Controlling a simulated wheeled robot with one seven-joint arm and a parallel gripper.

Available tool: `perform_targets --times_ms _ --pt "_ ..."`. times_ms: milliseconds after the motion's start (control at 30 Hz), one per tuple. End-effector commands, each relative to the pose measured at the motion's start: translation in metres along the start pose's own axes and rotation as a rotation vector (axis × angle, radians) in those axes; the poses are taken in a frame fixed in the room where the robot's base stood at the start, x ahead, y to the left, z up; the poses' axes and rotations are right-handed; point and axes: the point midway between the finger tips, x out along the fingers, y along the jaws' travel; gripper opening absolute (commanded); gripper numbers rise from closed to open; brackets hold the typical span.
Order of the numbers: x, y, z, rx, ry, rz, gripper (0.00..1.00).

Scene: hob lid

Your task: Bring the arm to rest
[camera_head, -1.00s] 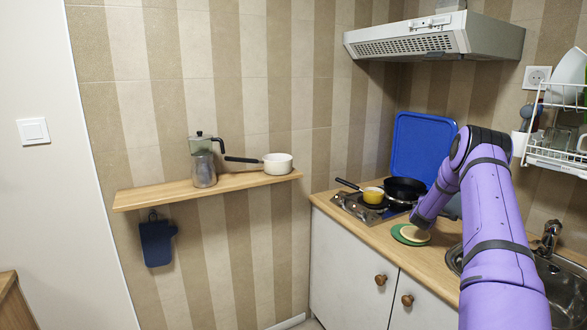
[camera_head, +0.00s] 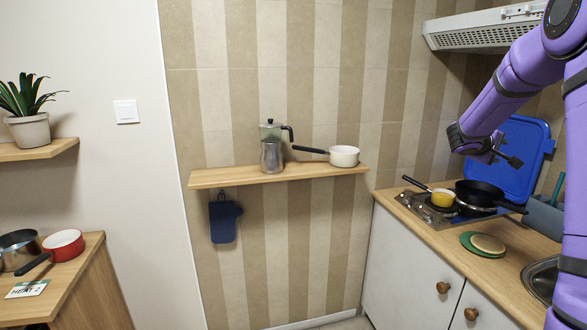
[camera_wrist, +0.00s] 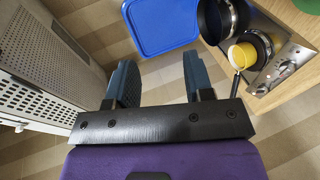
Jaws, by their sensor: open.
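My gripper (camera_head: 512,160) is raised in front of the blue panel, above the hob, at the end of my purple arm. In the wrist view its two fingers (camera_wrist: 157,88) stand wide apart with nothing between them. The hob (camera_head: 424,208) is on the counter and carries a yellow pan (camera_head: 443,198) and a black frying pan (camera_head: 480,192). The blue panel (camera_head: 521,150) stands upright behind the hob; it also shows in the wrist view (camera_wrist: 165,22).
The range hood (camera_head: 476,36) hangs close to my arm; it also shows in the wrist view (camera_wrist: 38,85). A green plate (camera_head: 469,240) with a round tan item lies on the counter. A wooden shelf (camera_head: 225,179) holds a moka pot (camera_head: 271,150) and a white saucepan (camera_head: 344,156).

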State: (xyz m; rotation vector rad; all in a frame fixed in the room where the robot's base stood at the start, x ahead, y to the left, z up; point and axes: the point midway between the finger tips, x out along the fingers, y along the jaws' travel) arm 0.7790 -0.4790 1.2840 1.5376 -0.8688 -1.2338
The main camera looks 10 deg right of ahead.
Motion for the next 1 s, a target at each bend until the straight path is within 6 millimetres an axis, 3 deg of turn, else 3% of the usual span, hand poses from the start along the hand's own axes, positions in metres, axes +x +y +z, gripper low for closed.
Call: perform_targets --times_ms 33,200,433,667,1000 --pt "-0.024 0.008 0.005 0.023 -0.007 -0.019 0.48" --pt "-0.094 0.018 0.029 0.096 -0.041 -0.116 0.48" --pt "-0.185 0.015 0.069 0.195 -0.057 -0.28 0.48" --pt "-0.27 -0.004 0.114 0.286 -0.038 -0.477 0.48" --pt "-0.382 -0.051 0.181 0.395 0.057 -0.819 0.48"
